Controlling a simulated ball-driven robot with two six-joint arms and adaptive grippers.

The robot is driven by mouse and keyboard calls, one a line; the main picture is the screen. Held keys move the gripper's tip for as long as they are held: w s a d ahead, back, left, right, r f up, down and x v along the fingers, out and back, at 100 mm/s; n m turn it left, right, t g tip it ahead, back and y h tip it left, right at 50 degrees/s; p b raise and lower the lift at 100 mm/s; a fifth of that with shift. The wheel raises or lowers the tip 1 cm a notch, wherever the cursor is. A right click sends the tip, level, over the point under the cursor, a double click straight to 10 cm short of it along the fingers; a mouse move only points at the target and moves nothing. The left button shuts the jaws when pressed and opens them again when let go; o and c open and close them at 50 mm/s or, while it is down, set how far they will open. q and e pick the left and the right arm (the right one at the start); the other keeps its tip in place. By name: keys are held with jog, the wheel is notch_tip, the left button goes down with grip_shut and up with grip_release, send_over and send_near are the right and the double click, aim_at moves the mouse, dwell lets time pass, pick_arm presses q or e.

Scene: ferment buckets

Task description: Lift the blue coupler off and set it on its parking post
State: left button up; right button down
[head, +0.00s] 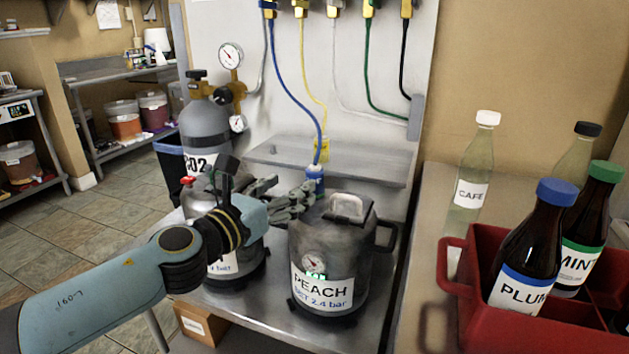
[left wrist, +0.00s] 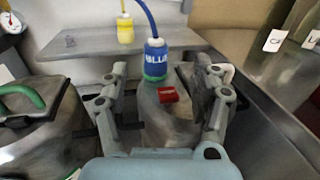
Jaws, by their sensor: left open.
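The blue coupler (head: 315,178) hangs on the end of a blue hose and seems to sit on top of the PEACH keg (head: 330,262), at its back. In the left wrist view the coupler (left wrist: 155,57) stands upright, labelled BLUE, with a green ring at its base. My left gripper (head: 292,192) is open and empty, just left of the coupler in the head view. In the left wrist view its fingers (left wrist: 162,76) stand on both sides of the coupler, with gaps. I cannot make out the parking post. My right gripper is not in view.
A second keg (head: 232,255) stands left of the PEACH keg. The yellow coupler (head: 322,150) is at the steel shelf (head: 345,163) behind. A grey gas cylinder (head: 205,125) stands at the back left. A red crate (head: 455,270) with bottles is at the right.

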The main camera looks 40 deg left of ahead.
aim_at(309, 174)
pick_arm(q)
jog(key=w, duration=0.4)
jog(key=shift+w+p, duration=0.15)
jog(key=shift+p, duration=0.15)
jog(key=w, duration=0.5)
jog(key=shift+w+a+f+b, duration=0.3)
jog(key=shift+a, duration=0.05)
jog(key=shift+s, duration=0.1)
jog(key=shift+c, duration=0.5)
grip_shut()
